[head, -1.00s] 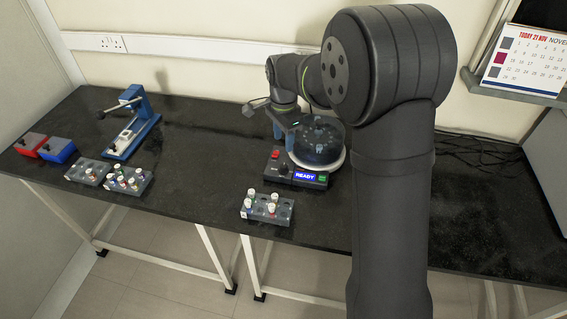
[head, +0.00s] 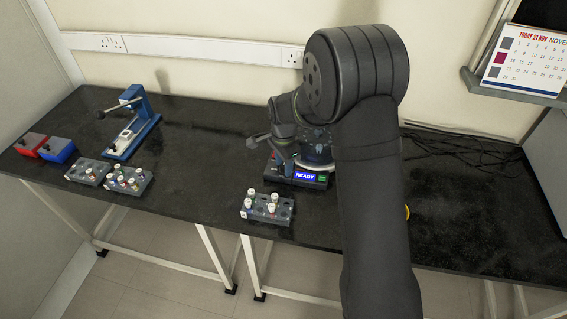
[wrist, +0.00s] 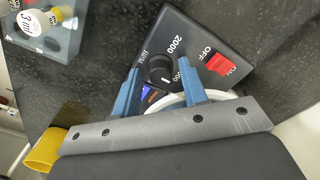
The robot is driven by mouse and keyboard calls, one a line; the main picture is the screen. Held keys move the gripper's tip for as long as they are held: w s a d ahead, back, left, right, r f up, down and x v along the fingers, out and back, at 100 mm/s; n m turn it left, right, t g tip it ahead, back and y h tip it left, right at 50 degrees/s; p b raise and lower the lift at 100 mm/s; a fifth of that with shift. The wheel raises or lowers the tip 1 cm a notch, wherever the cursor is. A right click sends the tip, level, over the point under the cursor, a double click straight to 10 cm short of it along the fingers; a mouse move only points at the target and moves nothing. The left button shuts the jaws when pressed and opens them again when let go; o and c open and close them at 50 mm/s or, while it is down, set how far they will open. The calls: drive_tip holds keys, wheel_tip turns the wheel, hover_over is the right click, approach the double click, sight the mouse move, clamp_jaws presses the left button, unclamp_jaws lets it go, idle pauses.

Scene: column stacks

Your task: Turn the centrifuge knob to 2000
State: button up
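The centrifuge (head: 318,180) stands at the back of the bench, partly hidden by my arm. Its blue display reads READY. In the wrist view, its dark panel (wrist: 205,37) carries a round black knob (wrist: 159,70) with a pale mark, labels "2000", "RPM", "OFF" and "ON", and a red switch (wrist: 219,65). A second speed label is partly covered. My gripper (wrist: 158,66) is open, with blue fingertips on either side of the knob in the picture. I cannot tell whether they touch it. In the head view, my gripper is over the panel's left part.
A rack with capped tubes (head: 266,209) sits just in front of the centrifuge and shows in the wrist view (wrist: 62,40). A blue press (head: 133,128), two racks, and red and blue boxes (head: 58,150) stand at left. Cables (head: 450,148) lie at right.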

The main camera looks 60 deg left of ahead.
clamp_jaws()
drive_tip(key=shift+n, duration=0.4)
drive_tip(key=n, duration=0.3)
drive_tip(key=shift+n, duration=0.4)
drive_tip(key=n, duration=1.3)
drive_tip(key=shift+n, duration=0.3)
